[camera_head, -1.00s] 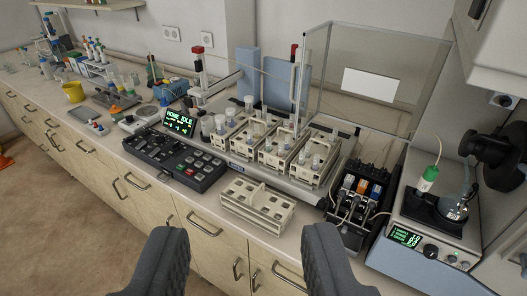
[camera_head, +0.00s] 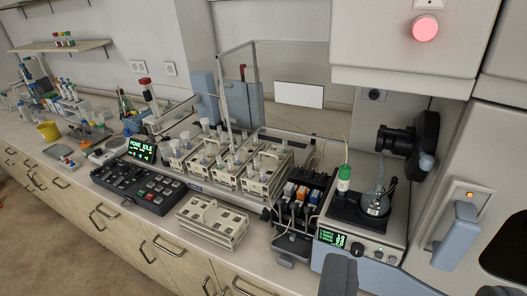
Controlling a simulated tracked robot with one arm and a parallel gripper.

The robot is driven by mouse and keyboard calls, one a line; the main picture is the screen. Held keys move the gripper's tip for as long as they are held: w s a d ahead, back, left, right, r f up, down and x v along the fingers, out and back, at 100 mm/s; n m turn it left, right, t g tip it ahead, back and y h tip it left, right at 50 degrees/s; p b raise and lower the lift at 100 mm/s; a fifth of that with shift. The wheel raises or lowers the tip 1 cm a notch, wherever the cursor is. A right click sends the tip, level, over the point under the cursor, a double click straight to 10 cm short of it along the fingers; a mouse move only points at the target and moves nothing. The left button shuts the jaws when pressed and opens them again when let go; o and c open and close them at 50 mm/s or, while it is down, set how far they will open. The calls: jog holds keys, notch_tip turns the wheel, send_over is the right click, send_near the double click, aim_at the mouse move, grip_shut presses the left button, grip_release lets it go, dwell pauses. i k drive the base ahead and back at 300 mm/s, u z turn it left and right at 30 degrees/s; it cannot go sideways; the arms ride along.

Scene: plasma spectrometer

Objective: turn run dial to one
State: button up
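My gripper (camera_head: 416,284) shows at the bottom right, its two dark fingers wide apart with nothing between them. It is open and in front of the bench, and its right finger is mostly cut off by the frame. A grey instrument (camera_head: 390,235) with a green-lit display (camera_head: 332,237) stands above and beyond it. A round black knob (camera_head: 357,249) sits on its front beside the display, with smaller knobs to its right. I cannot read a label to tell which is the run dial. My gripper is apart from the knobs.
A black pump unit (camera_head: 300,205) stands left of the instrument. A white rack (camera_head: 212,222) lies near the bench edge, and a black control panel (camera_head: 135,187) is farther left. A tall cabinet with a blue-grey handle (camera_head: 455,235) is at the right, with a red-lit lamp (camera_head: 425,28) above.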

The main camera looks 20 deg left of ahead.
aim_at(139, 173)
jog(key=z, duration=1.9)
jog(key=k, duration=2.9)
jog(key=u, duration=1.65)
jog(key=i, duration=1)
jog(key=z, duration=0.05)
